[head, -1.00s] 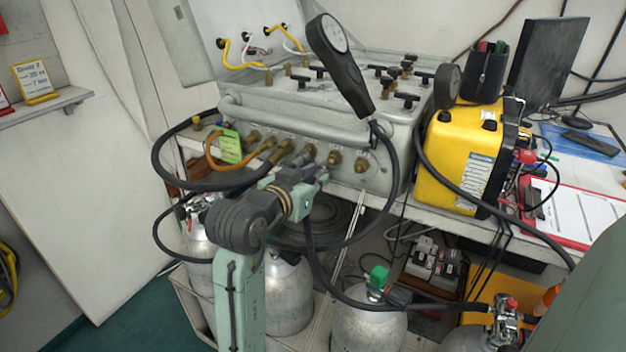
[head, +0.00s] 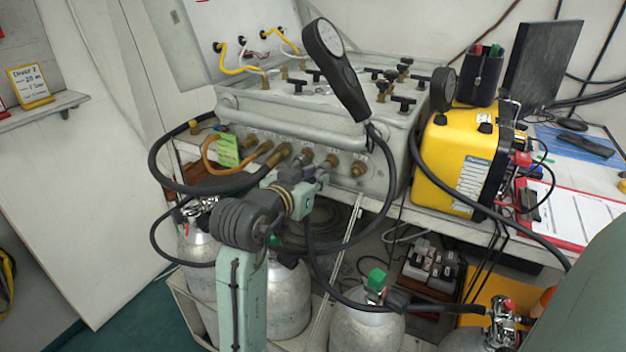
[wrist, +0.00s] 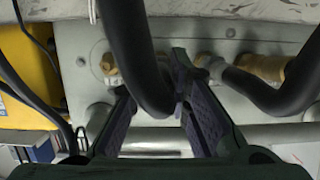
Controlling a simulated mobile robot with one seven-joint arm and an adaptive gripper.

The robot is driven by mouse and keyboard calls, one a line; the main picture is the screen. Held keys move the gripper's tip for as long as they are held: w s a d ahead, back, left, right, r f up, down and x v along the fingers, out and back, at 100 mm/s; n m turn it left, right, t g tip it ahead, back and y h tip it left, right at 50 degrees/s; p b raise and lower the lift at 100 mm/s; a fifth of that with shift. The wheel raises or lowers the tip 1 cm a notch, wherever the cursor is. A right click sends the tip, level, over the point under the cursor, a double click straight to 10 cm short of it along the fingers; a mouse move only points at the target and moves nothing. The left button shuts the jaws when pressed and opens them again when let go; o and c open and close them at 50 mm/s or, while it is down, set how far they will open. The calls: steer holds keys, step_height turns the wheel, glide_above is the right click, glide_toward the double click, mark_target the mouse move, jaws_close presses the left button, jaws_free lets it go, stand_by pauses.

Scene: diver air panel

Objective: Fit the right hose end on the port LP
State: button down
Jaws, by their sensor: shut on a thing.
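My gripper (head: 312,176) is in front of the lower row of ports on the grey air panel (head: 395,140). In the wrist view, my gripper (wrist: 157,85) is shut on a black hose (wrist: 146,50) that runs between its fingers. The hose's end and its contact with any port are hidden. Brass ports show at the row's right end: one port (head: 358,168) is bare, and another (head: 332,160) is close to my fingers. In the wrist view, a bare brass port (wrist: 109,68) is left of the fingers. The port labels are too small to read, so I cannot tell which is LP.
A black handheld gauge (head: 335,65) leans over the panel's front edge, its hose looping below my gripper. A yellow box (head: 458,155) stands right of the panel. Metal cylinders (head: 368,325) stand below. Orange and black hoses crowd the ports at left.

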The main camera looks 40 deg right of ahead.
steer(key=shift+w+d, duration=0.2)
steer(key=shift+d, duration=0.3)
stand_by(0.4)
steer(key=c, duration=1.7)
jaws_free()
steer(key=shift+d, duration=0.15)
steer(key=shift+o, duration=1.4)
steer(key=shift+a, duration=0.2)
steer(key=v, duration=1.1)
steer(key=shift+s+a, duration=0.25)
steer(key=shift+a, duration=0.05)
